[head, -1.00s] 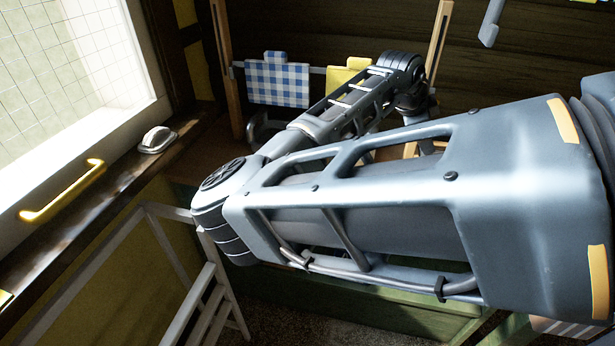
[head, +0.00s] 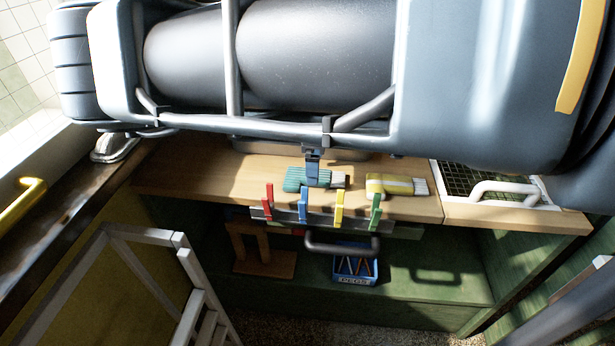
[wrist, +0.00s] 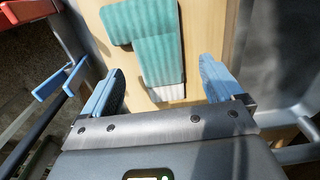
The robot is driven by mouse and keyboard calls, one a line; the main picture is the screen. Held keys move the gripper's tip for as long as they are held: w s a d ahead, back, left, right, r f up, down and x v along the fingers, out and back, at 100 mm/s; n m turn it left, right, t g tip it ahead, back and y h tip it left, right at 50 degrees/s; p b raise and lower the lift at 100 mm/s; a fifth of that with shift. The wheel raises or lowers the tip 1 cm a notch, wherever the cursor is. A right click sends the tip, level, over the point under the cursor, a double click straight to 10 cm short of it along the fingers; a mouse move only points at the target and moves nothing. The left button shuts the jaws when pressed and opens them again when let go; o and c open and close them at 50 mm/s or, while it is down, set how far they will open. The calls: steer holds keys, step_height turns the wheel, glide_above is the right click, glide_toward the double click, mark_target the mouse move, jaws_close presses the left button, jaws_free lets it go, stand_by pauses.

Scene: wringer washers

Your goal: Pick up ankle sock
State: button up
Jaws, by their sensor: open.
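A teal sock (head: 297,179) with a pale cuff lies flat on the wooden worktop (head: 190,172). A yellow sock (head: 385,184) with a pale cuff lies to its right. The pictures do not show which is meant by the ankle sock. In the wrist view the teal sock (wrist: 155,40) lies ahead of my gripper (wrist: 162,80), its pale cuff end between the two blue fingers. The fingers are apart with nothing gripped. In the head view only a little of my gripper (head: 313,165) shows over the teal sock; my arm hides the rest.
Red, blue, yellow and green pegs (head: 340,208) line the worktop's front edge, above a dark handle (head: 342,246). A blue peg box (head: 355,266) stands on the shelf below. A wire-mesh basin (head: 465,180) is at right. A white frame (head: 150,240) stands at left front.

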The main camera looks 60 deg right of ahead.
steer(key=shift+s+f, duration=0.1)
steer(key=shift+f, duration=1.45)
steer(key=c, duration=1.2)
steer(key=shift+r, duration=0.55)
step_height(320, 180, up, 2)
steer(key=shift+r, duration=0.25)
steer(key=shift+s+a+r+p, duration=1.2)
steer(key=shift+s+r, duration=1.35)
steer(key=shift+s, duration=1.75)
steer(key=shift+s+a+r+p, duration=1.2)
steer(key=shift+s+r, duration=1.4)
steer(key=shift+s, duration=1.65)
steer(key=shift+s+a+r+p, duration=1.2)
steer(key=shift+s+r, duration=1.35)
steer(key=shift+s, duration=1.75)
